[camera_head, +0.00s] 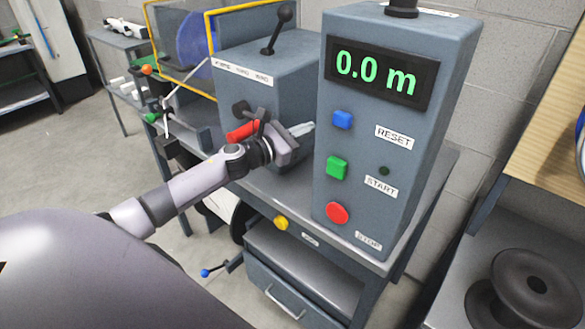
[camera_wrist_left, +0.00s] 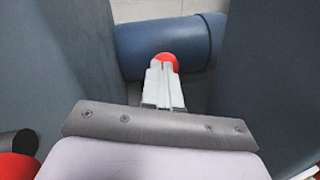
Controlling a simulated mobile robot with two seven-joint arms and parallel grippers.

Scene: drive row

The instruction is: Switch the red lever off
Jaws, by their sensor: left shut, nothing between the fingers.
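A red lever grip (camera_head: 243,131) sits at the front of the blue-grey gearbox (camera_head: 262,98), just left of my left wrist. My left gripper (camera_head: 303,129) is shut and empty. It reaches right, between the gearbox and the console with the display. In the left wrist view its fingers (camera_wrist_left: 165,84) are together, pointing at a red ball (camera_wrist_left: 168,60) in front of a blue cylinder (camera_wrist_left: 150,46). I cannot tell whether they touch the ball. A red rounded piece (camera_wrist_left: 14,167) shows at the lower left there. My right gripper is not in view.
The console (camera_head: 330,190) reads 0.0 m and has blue, green and red buttons. A black ball-topped lever (camera_head: 283,16) stands on the gearbox. The bench (camera_head: 270,190) has a yellow knob (camera_head: 281,223) at its front. The gap around my gripper is narrow.

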